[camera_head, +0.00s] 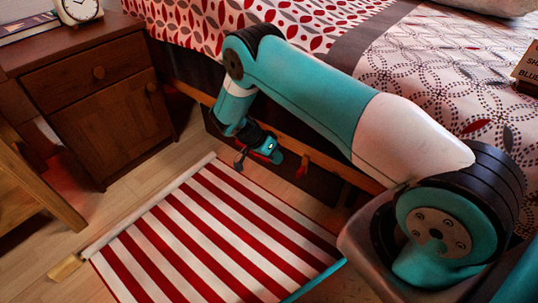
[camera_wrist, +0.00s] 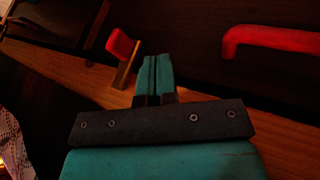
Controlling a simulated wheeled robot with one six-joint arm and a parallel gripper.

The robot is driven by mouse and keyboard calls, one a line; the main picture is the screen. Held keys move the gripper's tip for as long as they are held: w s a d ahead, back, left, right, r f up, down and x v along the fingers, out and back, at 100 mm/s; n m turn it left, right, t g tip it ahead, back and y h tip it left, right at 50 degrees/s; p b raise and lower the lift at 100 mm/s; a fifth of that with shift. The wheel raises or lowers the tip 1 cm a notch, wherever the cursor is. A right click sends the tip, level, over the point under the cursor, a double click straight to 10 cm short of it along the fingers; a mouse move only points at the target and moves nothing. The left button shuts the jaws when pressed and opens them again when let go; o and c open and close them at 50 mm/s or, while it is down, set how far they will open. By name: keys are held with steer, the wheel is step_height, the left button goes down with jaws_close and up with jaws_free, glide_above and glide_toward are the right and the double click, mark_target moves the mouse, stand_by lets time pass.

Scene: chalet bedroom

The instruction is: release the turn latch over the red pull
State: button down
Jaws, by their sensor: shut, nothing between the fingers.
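The turn latch shows in the wrist view as a red tab (camera_wrist: 119,45) beside a narrow tan bar (camera_wrist: 126,66), at the wooden rail's edge. In the head view the latch (camera_head: 302,170) hangs from the bed rail, right of my gripper. My gripper (camera_head: 277,157) is low at the bed's side. In the wrist view its teal fingers (camera_wrist: 157,72) are together and empty, just right of the latch; contact cannot be told. The red pull (camera_wrist: 270,38) is a bent bar on the dark drawer front, right of the fingers. In the head view, my gripper partly covers it.
The wooden rail (camera_wrist: 75,72) runs along the dark drawer front. A red-and-white striped rug (camera_head: 205,235) lies on the floor below. A brown nightstand (camera_head: 95,95) stands left, and the patterned bed (camera_head: 440,65) fills the upper right.

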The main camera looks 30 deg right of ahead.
mark_target(302, 167)
steer(key=s+d+f+b, duration=0.2)
steer(key=s+d, duration=0.1)
steer(key=s, duration=0.1)
steer(key=shift+s+f, duration=0.25)
steer(key=shift+s, duration=0.15)
